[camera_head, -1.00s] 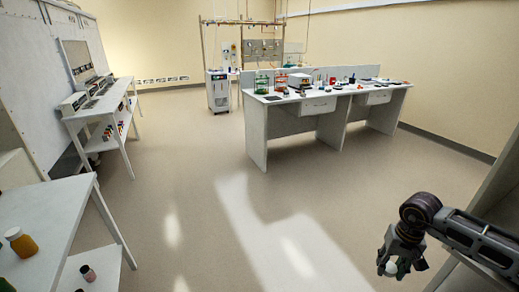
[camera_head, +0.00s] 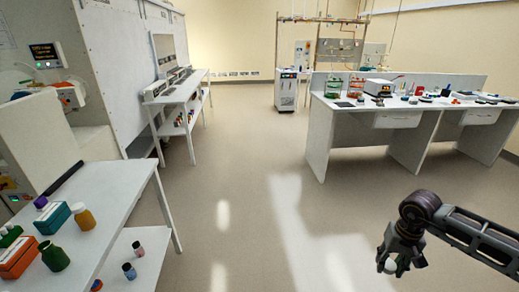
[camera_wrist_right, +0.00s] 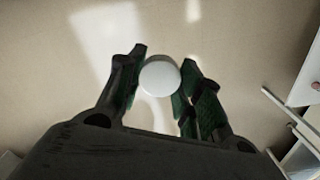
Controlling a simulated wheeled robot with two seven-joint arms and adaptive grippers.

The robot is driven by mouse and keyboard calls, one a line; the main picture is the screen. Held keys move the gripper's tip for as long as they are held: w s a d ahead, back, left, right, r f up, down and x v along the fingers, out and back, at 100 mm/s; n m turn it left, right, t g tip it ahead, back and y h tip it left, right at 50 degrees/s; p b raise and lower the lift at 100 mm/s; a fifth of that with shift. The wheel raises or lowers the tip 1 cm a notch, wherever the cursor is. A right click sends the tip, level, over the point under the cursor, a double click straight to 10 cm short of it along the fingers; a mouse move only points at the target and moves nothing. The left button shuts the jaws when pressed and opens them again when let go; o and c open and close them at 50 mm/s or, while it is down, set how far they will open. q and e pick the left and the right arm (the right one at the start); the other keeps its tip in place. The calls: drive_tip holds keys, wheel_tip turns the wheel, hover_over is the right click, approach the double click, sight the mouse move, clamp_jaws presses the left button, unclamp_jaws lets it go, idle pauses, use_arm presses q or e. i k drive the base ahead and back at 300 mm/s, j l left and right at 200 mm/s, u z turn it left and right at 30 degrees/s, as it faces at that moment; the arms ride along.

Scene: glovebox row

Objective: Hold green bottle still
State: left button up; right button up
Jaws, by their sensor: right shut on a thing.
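My right gripper (camera_head: 394,264) is at the lower right in the head view, held over open floor. It is shut on a white-capped thing (camera_head: 389,267). In the right wrist view its round white top (camera_wrist_right: 160,75) sits between the two fingers; its body is hidden below, so I cannot tell its colour. A green bottle (camera_head: 54,257) stands upright on the white table at the lower left, far from my right gripper. My left gripper is not in view.
The left white table (camera_head: 110,205) also bears an orange-yellow bottle (camera_head: 84,217) and boxes. Small bottles stand on its lower shelf (camera_head: 150,240). A long bench (camera_head: 320,135) with glassware stands at the back right. The floor between is clear.

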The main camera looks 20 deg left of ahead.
sight(54, 257)
drive_tip(key=i+j+u, duration=0.15)
drive_tip(key=i+u, duration=1.15)
drive_tip(key=i+l+u, duration=0.15)
drive_tip(key=u, duration=0.15)
drive_tip(key=i+u, duration=0.25)
drive_tip(key=u, duration=0.15)
drive_tip(key=i+u, duration=0.25)
drive_tip(key=u, duration=0.2)
drive_tip(key=i+l+u, duration=0.15)
drive_tip(key=u, duration=0.25)
drive_tip(key=i+u, duration=0.35)
drive_tip(key=i, duration=0.15)
